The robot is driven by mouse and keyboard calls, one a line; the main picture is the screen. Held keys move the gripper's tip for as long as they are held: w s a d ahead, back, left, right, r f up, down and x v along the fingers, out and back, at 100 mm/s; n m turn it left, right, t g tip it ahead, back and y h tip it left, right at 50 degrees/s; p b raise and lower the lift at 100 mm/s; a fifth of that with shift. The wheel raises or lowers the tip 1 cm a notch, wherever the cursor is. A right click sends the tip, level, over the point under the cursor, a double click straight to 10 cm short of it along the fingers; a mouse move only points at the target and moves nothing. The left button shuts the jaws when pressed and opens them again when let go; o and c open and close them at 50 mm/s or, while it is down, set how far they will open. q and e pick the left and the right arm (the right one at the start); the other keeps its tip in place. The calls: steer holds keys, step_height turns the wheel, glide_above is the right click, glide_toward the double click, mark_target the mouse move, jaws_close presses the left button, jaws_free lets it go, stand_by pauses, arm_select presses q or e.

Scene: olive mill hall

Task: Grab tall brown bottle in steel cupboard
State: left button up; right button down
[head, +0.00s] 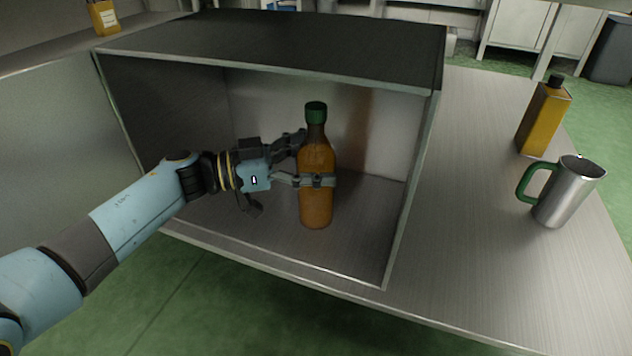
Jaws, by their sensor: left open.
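The tall brown bottle (316,205) with a green cap stands upright inside the open-fronted steel cupboard (270,33), near its front and right of its middle. My left gripper (309,162) reaches in from the left at about the bottle's mid-height. It is open, with one finger across the front of the bottle and the other at its upper left, partly behind it. I cannot tell whether the fingers touch the glass. My right gripper is not in view.
The cupboard sits on a steel table (470,230). To its right stand a steel mug (572,195) with a green handle and a yellow oil bottle with a black cap (543,120). Another yellow container (103,18) is at the far upper left. The table's front right is clear.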

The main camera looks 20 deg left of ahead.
arm_select(q)
steer(key=shift+c, duration=0.5)
steer(key=c, duration=1.6)
steer(key=shift+r, duration=0.1)
steer(key=shift+c, duration=0.5)
